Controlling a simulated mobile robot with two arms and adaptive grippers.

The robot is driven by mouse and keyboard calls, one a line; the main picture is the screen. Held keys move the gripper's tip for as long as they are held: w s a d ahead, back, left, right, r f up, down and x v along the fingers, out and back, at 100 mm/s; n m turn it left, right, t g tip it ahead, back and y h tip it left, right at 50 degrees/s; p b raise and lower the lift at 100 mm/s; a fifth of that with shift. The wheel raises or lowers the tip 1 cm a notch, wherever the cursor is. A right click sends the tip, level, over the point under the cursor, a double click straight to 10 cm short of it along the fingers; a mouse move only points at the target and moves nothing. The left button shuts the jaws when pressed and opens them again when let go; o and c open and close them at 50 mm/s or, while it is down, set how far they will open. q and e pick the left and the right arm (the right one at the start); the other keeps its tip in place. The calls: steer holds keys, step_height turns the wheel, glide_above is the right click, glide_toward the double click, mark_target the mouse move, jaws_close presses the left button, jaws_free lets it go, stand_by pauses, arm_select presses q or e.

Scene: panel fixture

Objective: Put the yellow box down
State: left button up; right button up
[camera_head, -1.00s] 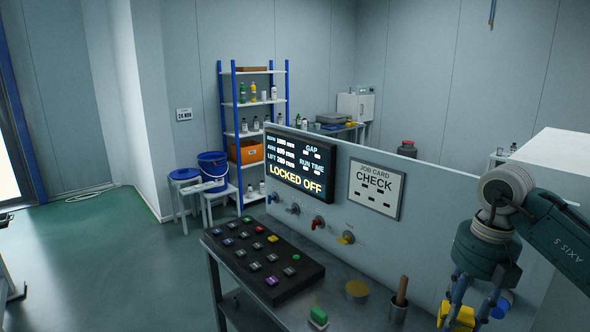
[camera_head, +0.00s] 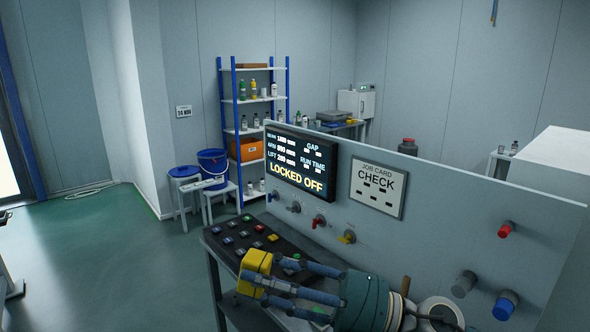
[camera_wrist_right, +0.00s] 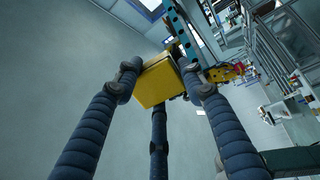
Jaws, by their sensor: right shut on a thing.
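The yellow box (camera_head: 253,264) is held at the fingertips of my right gripper (camera_head: 262,274) in the head view. The gripper is shut on it, with its blue-grey fingers reaching left from the bottom right. The box appears in front of the black button panel (camera_head: 232,246) near the bench's front edge; I cannot tell how high it is above the surface. In the right wrist view, the yellow box (camera_wrist_right: 156,84) sits tilted between the fingers, which partly cover its edges. My left gripper is not in view.
An upright board with a display (camera_head: 300,162) reading LOCKED OFF, a job card (camera_head: 377,188) and several knobs stands behind the bench. A shelf rack (camera_head: 232,110) and blue bucket (camera_head: 212,163) stand farther back.

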steer(key=w+d+m+t+h, duration=0.75)
steer(key=d+m+t, duration=0.35)
steer(key=m+t, duration=0.55)
steer(key=s+d+f+m+g+h, duration=0.25)
steer(key=d+f+m+h, duration=0.4)
steer(key=f, duration=0.35)
steer(key=s+d+f+m+g+h, duration=0.1)
steer(key=d+f+m+g+h, duration=0.2)
steer(key=d+f+m+h, duration=0.5)
steer(key=s+f+n+g+y, duration=0.1)
steer(key=s+f+g, duration=0.5)
steer(key=s+f, duration=0.6)
steer(key=s+f+g+y, duration=0.2)
steer(key=s+f+g, duration=0.55)
steer(key=s, duration=0.65)
step_height(320, 180, down, 32)
steer(key=s+b, duration=0.1)
steer(key=b, duration=0.4)
arm_select(q)
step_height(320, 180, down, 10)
steer(key=b, duration=0.5)
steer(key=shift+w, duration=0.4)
arm_select(e)
steer(key=s+d+f, duration=0.3)
steer(key=s+f, duration=1.5)
steer(key=f, duration=0.4)
steer(key=shift+f+n+g+h, duration=0.2)
steer(key=shift+n+g+h, duration=0.1)
steer(key=shift+n+g, duration=0.1)
